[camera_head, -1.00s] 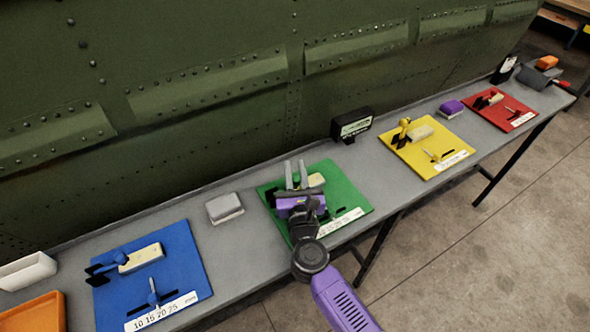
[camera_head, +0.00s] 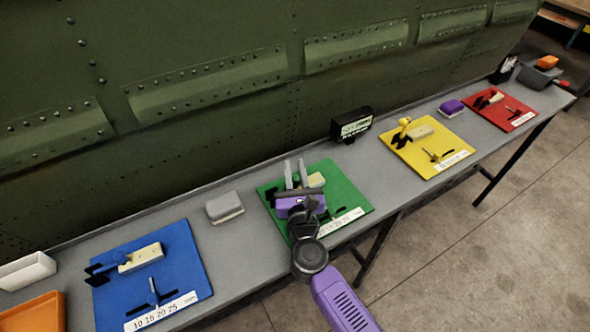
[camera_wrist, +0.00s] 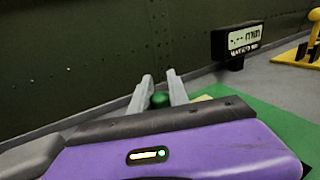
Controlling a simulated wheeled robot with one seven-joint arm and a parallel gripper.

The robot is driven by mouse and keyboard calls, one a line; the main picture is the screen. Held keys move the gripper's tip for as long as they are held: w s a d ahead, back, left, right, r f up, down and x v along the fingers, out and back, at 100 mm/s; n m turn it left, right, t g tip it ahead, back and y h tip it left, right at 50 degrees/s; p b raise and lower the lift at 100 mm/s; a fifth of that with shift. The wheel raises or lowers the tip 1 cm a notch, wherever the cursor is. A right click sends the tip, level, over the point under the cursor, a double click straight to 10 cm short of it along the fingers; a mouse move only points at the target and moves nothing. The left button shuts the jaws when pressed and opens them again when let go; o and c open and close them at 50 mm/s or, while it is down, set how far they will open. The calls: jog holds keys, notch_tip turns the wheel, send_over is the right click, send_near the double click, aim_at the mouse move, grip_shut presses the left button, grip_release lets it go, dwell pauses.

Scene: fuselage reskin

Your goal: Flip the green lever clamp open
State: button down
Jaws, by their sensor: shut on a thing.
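The green board (camera_head: 347,190) lies on the bench, with a pale block (camera_head: 316,180) on it. My gripper (camera_head: 296,172) is over the left part of this board, its two grey fingers pointing toward the fuselage. In the wrist view a round green knob (camera_wrist: 160,99), the end of the green lever clamp, sits between the fingertips of my gripper (camera_wrist: 158,92). The gripper is shut on it. The rest of the clamp is hidden behind my purple gripper body, so I cannot tell the lever's angle.
A black display box (camera_head: 351,124) stands behind the board to the right. The blue board (camera_head: 190,262) and a grey block (camera_head: 225,208) lie left; the yellow board (camera_head: 455,140) and red board (camera_head: 490,116) lie right. The riveted green fuselage (camera_head: 200,120) rises behind the bench.

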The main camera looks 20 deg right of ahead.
jog(key=n+b, duration=0.1)
jog(key=a+r+n+t+b, duration=0.1)
jog(key=n, duration=0.1)
jog(key=shift+r, duration=0.3)
jog(key=n+b, duration=0.1)
jog(key=a+r+n+t+b, duration=0.1)
jog(key=n, duration=0.1)
jog(key=shift+s+a+r, duration=0.1)
jog(key=shift+a+r, duration=0.05)
jog(key=shift+r, duration=0.05)
jog(key=shift+s+a+r+n+t+y+b, duration=0.1)
jog(key=shift+a+r+n+t+y+b, duration=0.35)
jog(key=shift+n, duration=0.75)
jog(key=shift+w+a+r+n+t+y+b, duration=0.1)
jog(key=shift+a+r+n+t+y+b, duration=0.25)
jog(key=shift+a+n+b, duration=0.6)
jog(key=shift+s+a+r+n+t+y+b, duration=0.1)
jog(key=shift+a+r+n+t+y+b, duration=0.3)
jog(key=shift+n, duration=1.05)
jog(key=shift+d+f, duration=0.15)
